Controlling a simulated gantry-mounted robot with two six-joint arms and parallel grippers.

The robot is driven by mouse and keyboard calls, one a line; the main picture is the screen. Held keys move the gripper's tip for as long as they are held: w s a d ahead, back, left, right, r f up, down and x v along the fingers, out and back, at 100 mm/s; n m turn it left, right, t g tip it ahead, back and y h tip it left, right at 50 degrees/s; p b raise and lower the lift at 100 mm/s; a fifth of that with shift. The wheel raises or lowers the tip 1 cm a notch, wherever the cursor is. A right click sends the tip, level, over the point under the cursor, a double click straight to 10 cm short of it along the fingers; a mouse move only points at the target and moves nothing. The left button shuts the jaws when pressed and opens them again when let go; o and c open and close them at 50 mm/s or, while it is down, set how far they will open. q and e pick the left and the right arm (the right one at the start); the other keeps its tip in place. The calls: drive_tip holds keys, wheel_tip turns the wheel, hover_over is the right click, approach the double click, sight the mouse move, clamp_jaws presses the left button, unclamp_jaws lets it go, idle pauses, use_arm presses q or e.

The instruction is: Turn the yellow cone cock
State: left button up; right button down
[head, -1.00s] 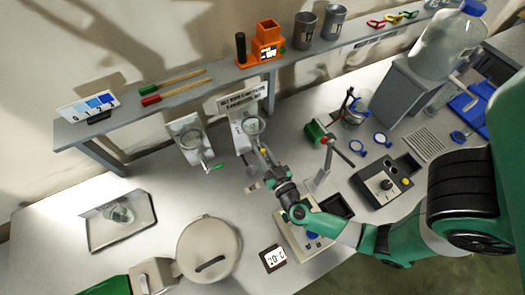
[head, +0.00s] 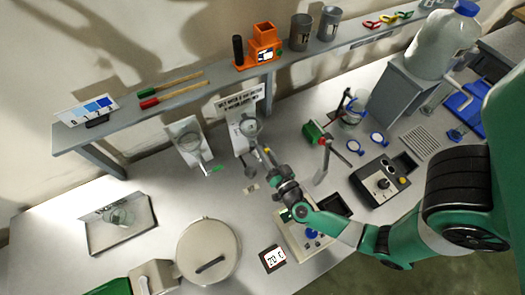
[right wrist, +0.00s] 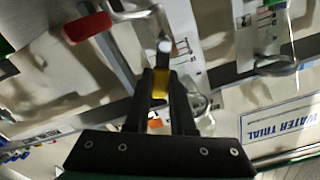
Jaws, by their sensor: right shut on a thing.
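The yellow cone cock (head: 266,150) is a small yellow piece at the tip of my right gripper, in front of the right-hand glass vessel on its white backboard. In the right wrist view the yellow piece (right wrist: 160,82) lies between the two dark fingers. My right gripper (right wrist: 161,90) is shut on it. It also shows in the head view (head: 270,156), reaching in from the right. The fingers hide part of the cock, and its exact turn angle is hard to tell. My left gripper is not in view.
A second glass vessel (head: 190,140) with a green handle (head: 211,169) stands left of it. A shelf (head: 215,85) runs behind. A red-and-green clamp stand (head: 318,135) is close on the right. A lidded pot (head: 209,251) and timer (head: 273,258) are in front.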

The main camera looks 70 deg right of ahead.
drive_tip(key=m, duration=0.3)
drive_tip(key=shift+s+d+f, duration=0.35)
drive_tip(key=shift+d, duration=0.05)
drive_tip(key=m, duration=0.1)
drive_tip(key=m+b, duration=0.1)
drive_tip(key=f, duration=0.1)
drive_tip(key=shift+s+d+m, duration=0.2)
drive_tip(key=shift+s+m, duration=0.05)
drive_tip(key=shift+m, duration=0.15)
drive_tip(key=m+b, duration=0.1)
drive_tip(key=f+m+b, duration=0.1)
drive_tip(key=m, duration=0.1)
drive_tip(key=shift+s+d+f, duration=0.1)
drive_tip(key=shift+s+d, duration=0.1)
drive_tip(key=shift+d+f+m+b, duration=0.15)
drive_tip(key=shift+m+b, duration=0.15)
drive_tip(key=shift+m, duration=0.35)
drive_tip(key=shift+a+f+m+b, duration=0.1)
drive_tip(key=shift+f+m+b, duration=0.15)
drive_tip(key=shift+m, duration=0.45)
drive_tip(key=shift+d+f+m+b, duration=0.1)
drive_tip(key=shift+m+b, duration=0.2)
drive_tip(key=shift+m, duration=0.35)
drive_tip(key=c, duration=0.8)
unclamp_jaws()
drive_tip(key=shift+o, duration=0.2)
